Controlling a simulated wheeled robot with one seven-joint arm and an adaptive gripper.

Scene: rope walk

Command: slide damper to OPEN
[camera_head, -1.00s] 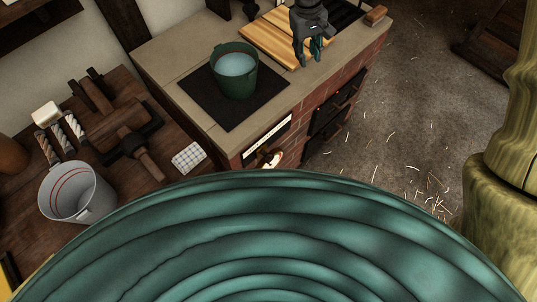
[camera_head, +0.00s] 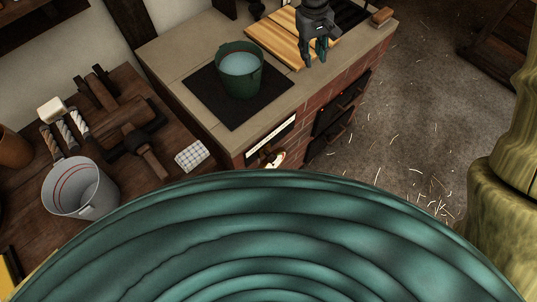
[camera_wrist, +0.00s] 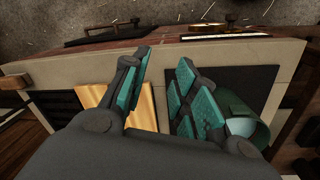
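The damper's pale plate (camera_head: 270,141) is on the brick front of the stove, with a brass knob (camera_head: 267,153) just below it. The knob's position along the plate is too small to tell. In the wrist view a pale strip (camera_wrist: 226,37) with brass fittings shows at the stove's front edge, beyond the fingers. My gripper (camera_head: 314,58) hangs above the stove top by the wooden board, to the right of the damper and apart from it. The wrist view shows its teal-padded fingers (camera_wrist: 162,66) spread, with nothing between them.
A green pot (camera_head: 240,83) of bluish liquid stands on the dark hotplate (camera_head: 215,109), left of my gripper. A striped wooden board (camera_head: 272,42) lies on the stove top. Dark oven doors (camera_head: 340,103) are right of the damper. The straw-strewn floor (camera_head: 400,120) before the stove is clear.

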